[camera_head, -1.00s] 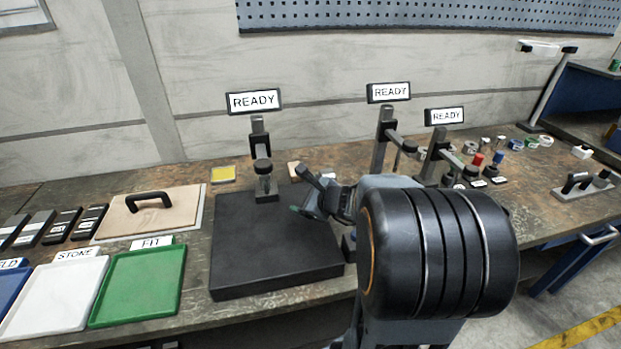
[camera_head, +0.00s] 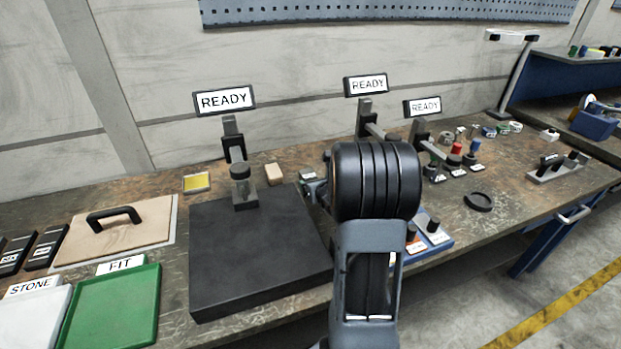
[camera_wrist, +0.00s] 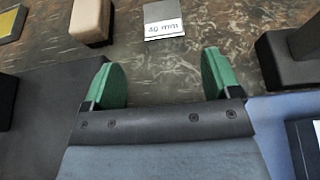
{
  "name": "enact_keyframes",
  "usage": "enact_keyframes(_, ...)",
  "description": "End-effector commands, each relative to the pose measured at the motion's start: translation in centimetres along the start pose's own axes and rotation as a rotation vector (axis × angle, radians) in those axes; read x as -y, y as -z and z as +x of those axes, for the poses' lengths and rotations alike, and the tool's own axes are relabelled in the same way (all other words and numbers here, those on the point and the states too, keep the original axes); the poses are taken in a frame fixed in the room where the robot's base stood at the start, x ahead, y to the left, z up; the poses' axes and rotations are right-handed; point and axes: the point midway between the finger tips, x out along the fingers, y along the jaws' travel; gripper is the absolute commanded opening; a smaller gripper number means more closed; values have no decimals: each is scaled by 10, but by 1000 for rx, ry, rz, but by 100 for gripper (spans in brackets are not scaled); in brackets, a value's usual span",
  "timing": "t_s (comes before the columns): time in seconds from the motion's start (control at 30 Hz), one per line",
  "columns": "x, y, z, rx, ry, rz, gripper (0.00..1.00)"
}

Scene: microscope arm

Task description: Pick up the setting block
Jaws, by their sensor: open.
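A small grey metal block with a label that seems to read 40 mm (camera_wrist: 163,20), which looks like the setting block, lies on the bench in the wrist view. In the head view it appears as a small grey piece (camera_head: 307,175) just left of my wrist. My gripper (camera_wrist: 162,78) has two green fingertips spread wide apart with nothing between them. The block is beyond the fingertips, roughly in line with the gap. In the head view my own arm hides most of the gripper.
A tan block (camera_wrist: 91,20) stands left of the grey block, near a black granite plate (camera_head: 255,255) with a gauge stand (camera_head: 240,185). A dark stand base (camera_wrist: 285,62) is close on the right. A blue tray with knobs (camera_head: 440,240) lies right of my arm.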

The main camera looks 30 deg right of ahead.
Motion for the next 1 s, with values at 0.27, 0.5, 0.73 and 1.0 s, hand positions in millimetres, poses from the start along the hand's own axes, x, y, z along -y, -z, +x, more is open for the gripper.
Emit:
enact_keyframes(0.27,2,0,26,-1,3,0,83)
enact_keyframes(0.5,5,-3,47,-2,3,0,83)
enact_keyframes(0.73,8,-3,73,0,5,1,83)
enact_keyframes(1.0,7,-3,78,0,5,0,83)
